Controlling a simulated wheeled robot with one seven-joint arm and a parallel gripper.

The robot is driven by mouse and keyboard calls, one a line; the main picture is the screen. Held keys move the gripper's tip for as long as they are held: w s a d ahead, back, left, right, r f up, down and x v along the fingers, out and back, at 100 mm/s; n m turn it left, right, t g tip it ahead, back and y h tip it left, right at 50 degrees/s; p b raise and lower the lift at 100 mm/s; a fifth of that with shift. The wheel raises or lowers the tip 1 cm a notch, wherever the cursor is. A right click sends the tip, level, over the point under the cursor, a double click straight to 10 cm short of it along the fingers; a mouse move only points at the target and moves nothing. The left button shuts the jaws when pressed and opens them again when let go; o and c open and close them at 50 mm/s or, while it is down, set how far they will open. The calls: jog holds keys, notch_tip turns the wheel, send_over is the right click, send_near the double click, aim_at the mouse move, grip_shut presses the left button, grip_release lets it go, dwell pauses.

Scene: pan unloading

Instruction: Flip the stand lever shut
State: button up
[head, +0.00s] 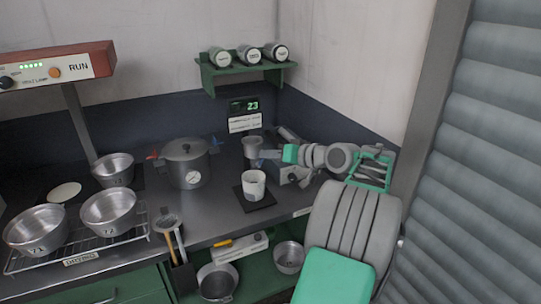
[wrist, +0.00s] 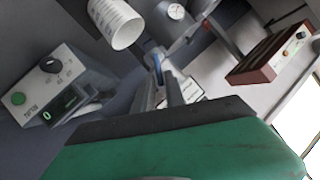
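My gripper (head: 265,158) reaches left from the right side of the counter, just behind and right of the white cup (head: 254,184). In the wrist view my gripper's (wrist: 156,58) two grey fingers lie close together. A small blue piece shows at their tips; I cannot tell whether it is the stand lever or part of the fingers. A metal cup (head: 251,146) stands just behind the fingertips in the head view. No stand lever can be made out clearly. Whether the fingers touch anything cannot be told.
A lidded pot (head: 187,165) with a gauge and red and blue handles stands to the left. A grey control box (head: 291,173) is partly behind my arm; it also shows in the wrist view (wrist: 52,87). Metal pans (head: 108,212) sit on a rack at left.

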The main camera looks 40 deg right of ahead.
grip_shut()
jog(key=shift+f+b, duration=0.1)
jog(key=shift+b, duration=0.2)
jog(key=a+n+h+b, duration=0.1)
jog(key=b, duration=0.1)
jog(key=n+g+h+b, duration=0.1)
jog(key=b, duration=0.2)
jog(key=shift+w+a+b, duration=0.25)
jog(key=shift+a+b, duration=0.1)
jog(key=shift+r+n, duration=0.4)
jog(key=shift+r, duration=0.05)
jog(key=shift+o, duration=2)
grip_release()
